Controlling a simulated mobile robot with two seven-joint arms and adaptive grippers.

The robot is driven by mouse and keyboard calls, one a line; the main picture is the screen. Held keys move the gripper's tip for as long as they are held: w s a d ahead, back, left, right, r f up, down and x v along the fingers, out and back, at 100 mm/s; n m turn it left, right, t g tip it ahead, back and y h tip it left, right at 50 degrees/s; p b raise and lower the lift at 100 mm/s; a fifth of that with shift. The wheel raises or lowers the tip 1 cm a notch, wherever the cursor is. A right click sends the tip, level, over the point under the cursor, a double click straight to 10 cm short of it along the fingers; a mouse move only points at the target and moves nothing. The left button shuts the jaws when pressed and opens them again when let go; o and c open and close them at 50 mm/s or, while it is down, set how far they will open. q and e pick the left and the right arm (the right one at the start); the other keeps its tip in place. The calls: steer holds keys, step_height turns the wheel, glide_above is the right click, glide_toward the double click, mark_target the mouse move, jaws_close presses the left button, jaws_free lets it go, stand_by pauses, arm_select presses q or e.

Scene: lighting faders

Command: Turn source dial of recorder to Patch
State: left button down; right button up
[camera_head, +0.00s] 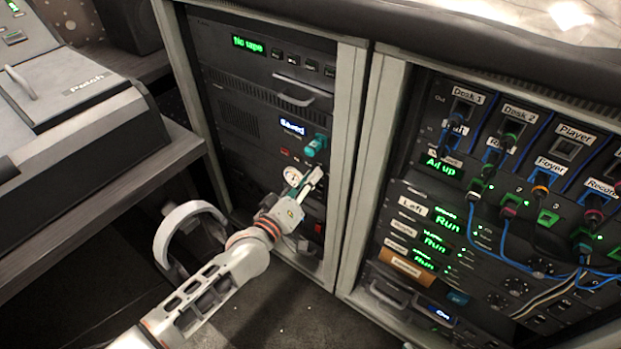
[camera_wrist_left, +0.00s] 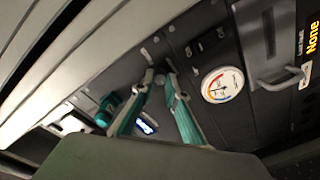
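The left rack holds a unit with a green "No tape" display (camera_head: 248,44). Lower down is a unit with a blue "Saved" display (camera_head: 292,126) and a teal knob (camera_head: 316,146) to its right; the teal knob also shows in the wrist view (camera_wrist_left: 107,108). My left gripper (camera_head: 314,176) is at the panel below that knob, beside a round white gauge (camera_wrist_left: 222,85). In the wrist view its teal fingertips (camera_wrist_left: 159,76) are a small gap apart, close to the panel. Whether they grip a small dark part there is unclear. I cannot make out a dial marked Patch.
A right rack carries a patch bay with blue cables (camera_head: 478,225) and green "Run" displays (camera_head: 447,225). A pale post (camera_head: 348,130) edges the left rack. A handle (camera_wrist_left: 275,75) sticks out near the gauge.

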stand_by(0.4)
arm_select(q)
steer(key=shift+a+f+n+g+h+b, duration=0.1)
steer(key=shift+n+g+h+b, duration=0.2)
steer(key=shift+n, duration=5.45)
steer(key=shift+n+g+h+b, duration=0.15)
steer(key=shift+n+h+b, duration=0.25)
steer(key=shift+n, duration=5.3)
steer(key=shift+a+f+n+g+h+b, duration=0.1)
steer(key=shift+n+g+h+b, duration=0.25)
steer(key=shift+n, duration=5.4)
arm_select(e)
steer(key=shift+s+a+f+m+y, duration=0.1)
steer(key=shift+s+a+m+y, duration=0.1)
steer(key=shift+a+m, duration=0.35)
steer(key=shift+s+a+f+m+y, duration=0.1)
steer(key=shift+s+a+m+y, duration=0.2)
steer(key=shift+a, duration=0.45)
steer(key=shift+w, duration=0.15)
arm_select(q)
steer(key=shift+r, duration=0.1)
